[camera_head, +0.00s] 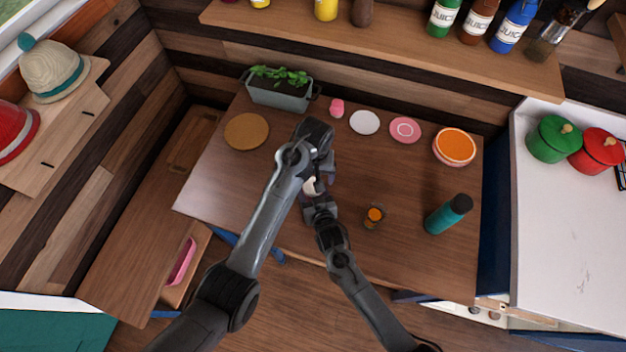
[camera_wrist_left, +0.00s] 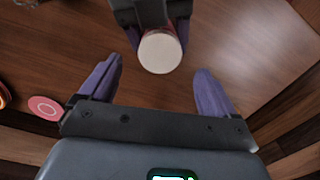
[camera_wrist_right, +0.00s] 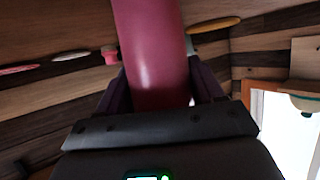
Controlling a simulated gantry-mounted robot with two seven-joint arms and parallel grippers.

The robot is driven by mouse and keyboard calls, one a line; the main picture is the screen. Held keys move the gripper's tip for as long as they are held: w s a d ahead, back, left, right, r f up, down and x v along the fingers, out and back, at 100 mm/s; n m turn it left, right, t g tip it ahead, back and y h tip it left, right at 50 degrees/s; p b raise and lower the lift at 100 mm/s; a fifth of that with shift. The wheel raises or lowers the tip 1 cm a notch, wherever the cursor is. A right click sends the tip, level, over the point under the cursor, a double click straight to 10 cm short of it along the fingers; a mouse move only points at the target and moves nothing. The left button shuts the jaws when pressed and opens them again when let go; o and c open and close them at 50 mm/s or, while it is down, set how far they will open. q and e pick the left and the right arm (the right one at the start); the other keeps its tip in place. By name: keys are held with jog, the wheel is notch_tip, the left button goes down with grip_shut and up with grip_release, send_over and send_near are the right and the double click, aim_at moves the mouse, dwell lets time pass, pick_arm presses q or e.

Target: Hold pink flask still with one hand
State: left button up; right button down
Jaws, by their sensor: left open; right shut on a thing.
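The pink flask (camera_wrist_right: 150,55) stands between the fingers of my right gripper (camera_wrist_right: 160,85), which is shut on it. The left wrist view shows its round cream top (camera_wrist_left: 160,53) with a little pink side below. In the head view only its pale top (camera_head: 312,186) shows between the two grippers; the rest is hidden by my arms. My left gripper (camera_wrist_left: 159,72) is open, its fingers spread on either side of the flask's line, with the flask beyond the fingertips. In the head view the left gripper (camera_head: 325,168) is just behind the flask.
A planter (camera_head: 280,92), cork mat (camera_head: 246,131), white plate (camera_head: 364,122), pink plate (camera_head: 405,130) and orange bowl (camera_head: 454,147) line the counter's back. An orange-filled glass (camera_head: 374,216) and teal bottle (camera_head: 444,217) stand to the right. The counter's left part is clear.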

pick_arm(q)
notch_tip(320, 180, up, 7)
dwell(0.3)
pick_arm(e)
jog(key=shift+c, duration=0.3)
grip_release()
jog(key=shift+s, duration=0.1)
pick_arm(q)
jog(key=shift+r+p, duration=0.85)
jog(key=shift+r, duration=0.05)
pick_arm(e)
jog(key=v, duration=1)
jog(key=shift+s+d, duration=0.15)
jog(key=shift+s, duration=0.2)
